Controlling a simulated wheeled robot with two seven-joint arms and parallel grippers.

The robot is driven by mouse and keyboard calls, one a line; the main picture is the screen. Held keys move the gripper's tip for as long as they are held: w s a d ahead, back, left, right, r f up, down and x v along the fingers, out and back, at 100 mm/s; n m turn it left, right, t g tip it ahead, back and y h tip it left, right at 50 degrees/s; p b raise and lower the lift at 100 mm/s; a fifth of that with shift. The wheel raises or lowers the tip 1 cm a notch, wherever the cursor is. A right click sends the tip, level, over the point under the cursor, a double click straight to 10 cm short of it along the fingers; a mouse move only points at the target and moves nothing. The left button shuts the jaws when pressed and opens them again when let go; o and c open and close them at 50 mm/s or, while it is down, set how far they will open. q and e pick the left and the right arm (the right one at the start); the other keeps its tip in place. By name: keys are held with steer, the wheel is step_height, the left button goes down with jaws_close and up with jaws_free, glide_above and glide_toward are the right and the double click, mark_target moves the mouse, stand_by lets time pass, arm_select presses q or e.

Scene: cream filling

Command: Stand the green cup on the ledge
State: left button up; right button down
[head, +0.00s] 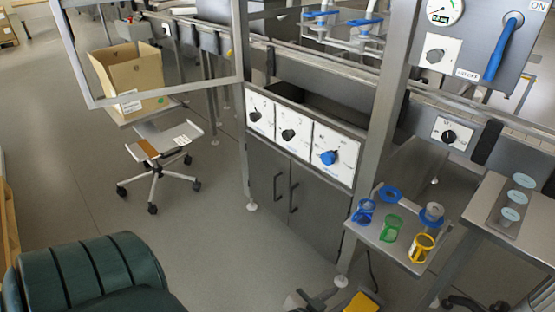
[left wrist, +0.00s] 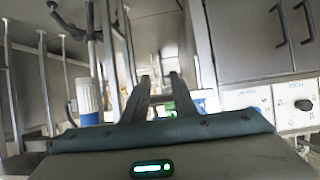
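The green cup (head: 391,228) stands on a small metal shelf (head: 367,233) in the head view, between a blue cup (head: 364,211) and a yellow cup (head: 421,246). My left gripper (left wrist: 159,80) shows in the left wrist view with its two fingers apart. No held cup is visible between them; a small green patch behind the fingers is too unclear to name. In the head view its fingers cannot be made out. I cannot tell which surface is the ledge.
A blue ring (head: 390,193) and a grey-and-blue piece (head: 432,214) lie behind the cups. A metal surface at right holds a plate (head: 492,216) with pale discs. A stool (head: 163,143) and cardboard box (head: 127,70) stand at left.

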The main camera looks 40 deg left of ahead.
arm_select(q)
steer(key=s+f+g, duration=0.5)
steer(key=s, duration=0.5)
steer(key=s+a+f+m+g, duration=0.1)
steer(key=s+f+g, duration=0.3)
steer(key=s, duration=0.7)
steer(key=shift+a+f+g, duration=0.25)
steer(key=shift+f+g, duration=0.15)
steer(key=shift+f, duration=0.05)
arm_select(e)
steer(key=shift+s, duration=0.1)
arm_select(q)
steer(key=shift+w, duration=0.1)
arm_select(e)
steer(key=shift+w, duration=0.2)
